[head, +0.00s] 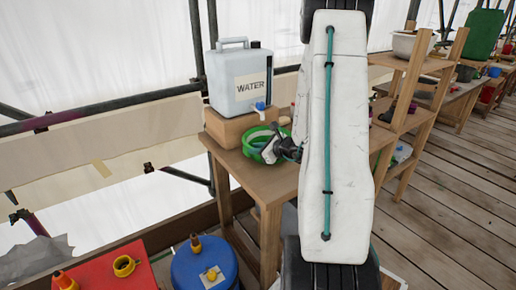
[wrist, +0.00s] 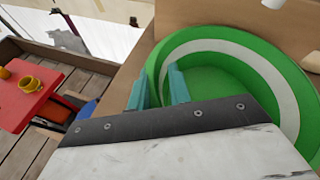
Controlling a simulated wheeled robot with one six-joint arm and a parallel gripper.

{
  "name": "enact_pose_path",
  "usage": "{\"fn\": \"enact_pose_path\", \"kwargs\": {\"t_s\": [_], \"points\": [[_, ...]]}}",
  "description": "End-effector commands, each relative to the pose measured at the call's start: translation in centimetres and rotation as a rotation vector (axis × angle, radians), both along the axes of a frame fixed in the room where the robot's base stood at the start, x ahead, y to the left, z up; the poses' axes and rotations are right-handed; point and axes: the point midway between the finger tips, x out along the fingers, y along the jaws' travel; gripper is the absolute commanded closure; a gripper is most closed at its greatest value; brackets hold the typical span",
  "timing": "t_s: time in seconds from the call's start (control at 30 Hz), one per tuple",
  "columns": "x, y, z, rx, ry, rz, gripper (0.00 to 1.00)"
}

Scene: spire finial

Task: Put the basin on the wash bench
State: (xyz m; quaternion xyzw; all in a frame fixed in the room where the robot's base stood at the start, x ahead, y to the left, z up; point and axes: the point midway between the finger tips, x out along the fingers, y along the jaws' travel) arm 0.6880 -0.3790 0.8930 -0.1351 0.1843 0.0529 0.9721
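The green basin (head: 253,139), with a pale band inside, is at the wash bench (head: 243,167), in front of the wooden block under the water jug. It looks level and seems to rest on the bench top; its underside is hidden. In the wrist view the basin (wrist: 225,65) fills the right side. My gripper (head: 272,152) is at the basin's near side. In the wrist view, the teal fingers of my gripper (wrist: 158,85) stand apart, one outside and one inside the basin's left rim. No firm grip on the rim shows.
A white water jug (head: 238,80) with a blue tap stands on a wooden block (head: 228,128) behind the basin. A blue drum (head: 203,266) and a red table (head: 113,277) are at the lower left. Shelving (head: 411,75) stands to the right, beside open plank floor (head: 450,210).

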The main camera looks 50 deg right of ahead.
Motion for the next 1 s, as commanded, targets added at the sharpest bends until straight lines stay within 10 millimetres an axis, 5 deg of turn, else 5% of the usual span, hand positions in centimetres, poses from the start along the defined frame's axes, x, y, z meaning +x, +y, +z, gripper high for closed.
{"fn": "enact_pose_path", "kwargs": {"t_s": [0.37,1.0], "points": [[-0.2,0.0,0.4,-0.001,-0.001,0.0,0.75],[-10.5,-0.7,4.5,-0.002,-0.002,-0.002,0.75]]}}
